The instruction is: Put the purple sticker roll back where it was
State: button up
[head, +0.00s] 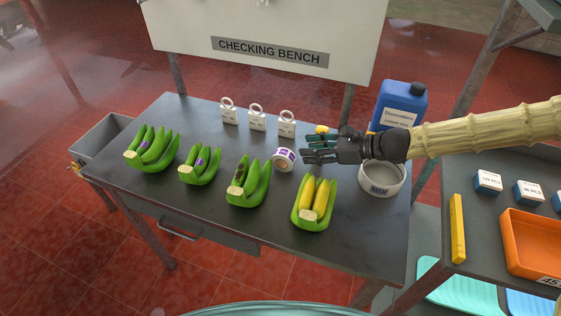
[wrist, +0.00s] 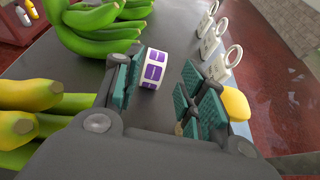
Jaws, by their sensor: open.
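The purple sticker roll (head: 284,160), white with purple labels, stands on the dark checking bench (head: 270,208) just left of my gripper. In the wrist view the roll (wrist: 154,69) shows ahead between the lines of my two fingers, nearer the left one. My gripper (head: 318,151) is open and empty, its fingers pointing left toward the roll. The green finger pads also show in the wrist view (wrist: 160,92). I cannot tell whether the left finger touches the roll.
Several banana bunches line the bench front, including a green one (head: 249,184) and one with yellow fruit (head: 313,203). Three ringed white tags (head: 257,119) stand behind. A yellow fruit (wrist: 236,104), a white bowl (head: 381,180) and a blue jug (head: 400,103) are near my gripper.

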aim_at(285, 152)
jog(key=shift+x, duration=2.4)
jog(key=shift+w+a+f+p, duration=0.1)
jog(key=shift+a+f+p, duration=0.65)
jog(key=shift+a, duration=0.3)
jog(key=shift+x, duration=1.2)
jog(key=shift+f, duration=0.1)
jog(key=c, duration=0.9)
